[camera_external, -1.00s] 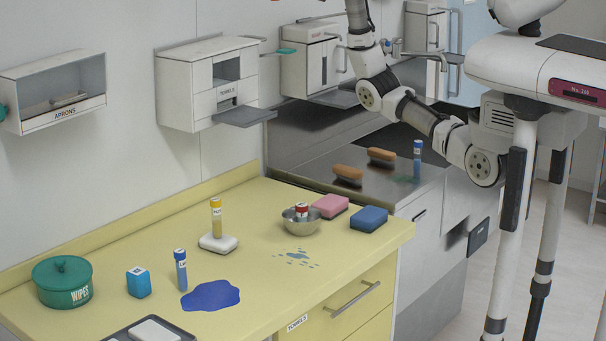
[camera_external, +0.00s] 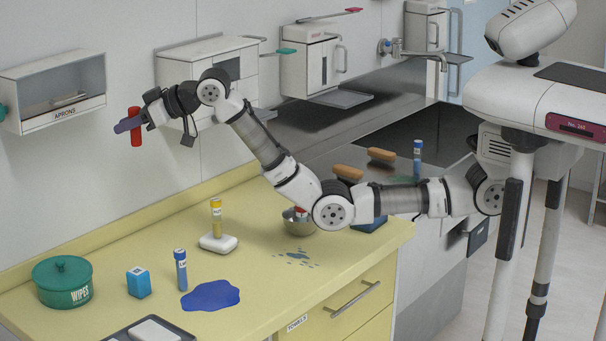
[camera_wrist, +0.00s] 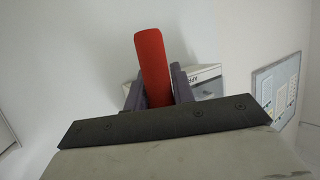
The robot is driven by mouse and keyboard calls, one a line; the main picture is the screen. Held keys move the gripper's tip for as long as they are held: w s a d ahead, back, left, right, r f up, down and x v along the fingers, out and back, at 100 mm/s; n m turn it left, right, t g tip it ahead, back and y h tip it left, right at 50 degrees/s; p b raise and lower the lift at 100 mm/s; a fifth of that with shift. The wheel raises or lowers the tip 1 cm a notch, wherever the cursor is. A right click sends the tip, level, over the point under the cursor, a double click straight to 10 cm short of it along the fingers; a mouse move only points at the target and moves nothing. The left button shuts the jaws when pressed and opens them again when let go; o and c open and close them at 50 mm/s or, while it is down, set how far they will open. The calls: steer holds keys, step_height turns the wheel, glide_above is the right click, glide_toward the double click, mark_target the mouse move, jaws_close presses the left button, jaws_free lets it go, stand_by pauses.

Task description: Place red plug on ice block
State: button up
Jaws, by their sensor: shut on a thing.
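The red plug (camera_external: 135,138) is a plain red cylinder, held upright in the air in front of the wall, just right of the apron dispenser. My gripper (camera_external: 128,124) is shut on it. In the wrist view the red plug (camera_wrist: 152,62) stands between the two dark fingers. Two pale blocks could be the ice block, and I cannot tell which is: a white block (camera_external: 228,245) under a yellow-topped tube on the counter, and a white slab (camera_external: 157,332) on the dark tray at the front. My gripper is high above and behind both.
The yellow counter (camera_external: 260,215) also bears a green wipes tub (camera_external: 62,283), a blue cube (camera_external: 138,283), a blue tube (camera_external: 180,268), a blue puddle (camera_external: 210,296) and a metal bowl (camera_external: 297,226). The apron dispenser (camera_external: 55,95) and towel dispenser (camera_external: 205,45) flank my gripper.

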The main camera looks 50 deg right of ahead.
glide_above(130, 270)
step_height(130, 270, down, 7)
steer(key=shift+n+g, duration=0.3)
steer(key=shift+s+f+p, duration=0.1)
steer(key=shift+f+p, duration=1.85)
steer(key=shift+f, duration=7.5)
steer(key=shift+f, duration=0.1)
steer(key=shift+f, duration=0.15)
steer(key=o, duration=1)
